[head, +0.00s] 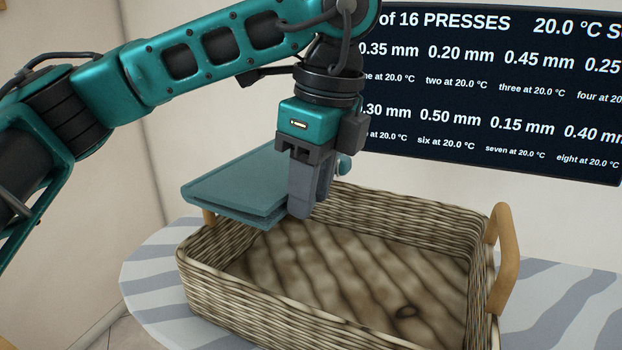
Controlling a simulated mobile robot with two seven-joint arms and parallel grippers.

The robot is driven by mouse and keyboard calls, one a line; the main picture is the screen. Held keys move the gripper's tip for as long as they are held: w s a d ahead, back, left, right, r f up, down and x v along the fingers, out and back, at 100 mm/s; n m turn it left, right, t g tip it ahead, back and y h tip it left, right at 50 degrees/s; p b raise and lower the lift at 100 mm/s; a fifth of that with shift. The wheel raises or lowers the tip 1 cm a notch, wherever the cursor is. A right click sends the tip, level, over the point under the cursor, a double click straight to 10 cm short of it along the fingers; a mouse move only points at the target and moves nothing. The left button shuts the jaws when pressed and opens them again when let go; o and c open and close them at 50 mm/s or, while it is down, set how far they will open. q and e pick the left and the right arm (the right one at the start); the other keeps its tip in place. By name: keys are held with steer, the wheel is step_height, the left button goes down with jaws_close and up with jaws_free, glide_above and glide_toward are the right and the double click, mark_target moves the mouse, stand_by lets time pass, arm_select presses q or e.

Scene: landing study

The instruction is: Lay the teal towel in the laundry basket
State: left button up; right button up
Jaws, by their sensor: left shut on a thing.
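The teal towel (238,187) is a flat folded slab. My left gripper (303,207) points down and is shut on the towel's right end, which its fingers partly hide. The towel sticks out to the left of the fingers, above the back left part of the laundry basket (250,308). The basket is brown wicker with wooden handles, and the part of its inside that shows looks empty. The towel hides part of the basket's back left rim and most of the left handle. My right gripper is not in view.
The basket stands on a round table (150,276) with a grey and white striped top. Its wooden right handle (505,255) rises above the rim. A dark screen (490,95) with white text is on the wall behind. The space above the basket's right half is clear.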

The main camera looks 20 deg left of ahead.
arm_select(q)
step_height(320, 180, down, 4)
steer(key=b, duration=0.2)
steer(key=shift+b, duration=0.35)
step_height(320, 180, down, 8)
steer(key=b, duration=0.7)
steer(key=shift+f, duration=0.25)
steer(key=shift+f+b, duration=0.55)
steer(key=shift+f, duration=0.3)
steer(key=shift+f+b, duration=0.15)
steer(key=shift+b, duration=0.15)
steer(key=shift+d+f+b, duration=0.1)
steer(key=shift+f+b, duration=0.25)
steer(key=shift+f, duration=0.05)
steer(key=shift+f+b, duration=0.35)
steer(key=shift+f, duration=0.05)
steer(key=o, duration=1.1)
steer(key=shift+c, duration=0.2)
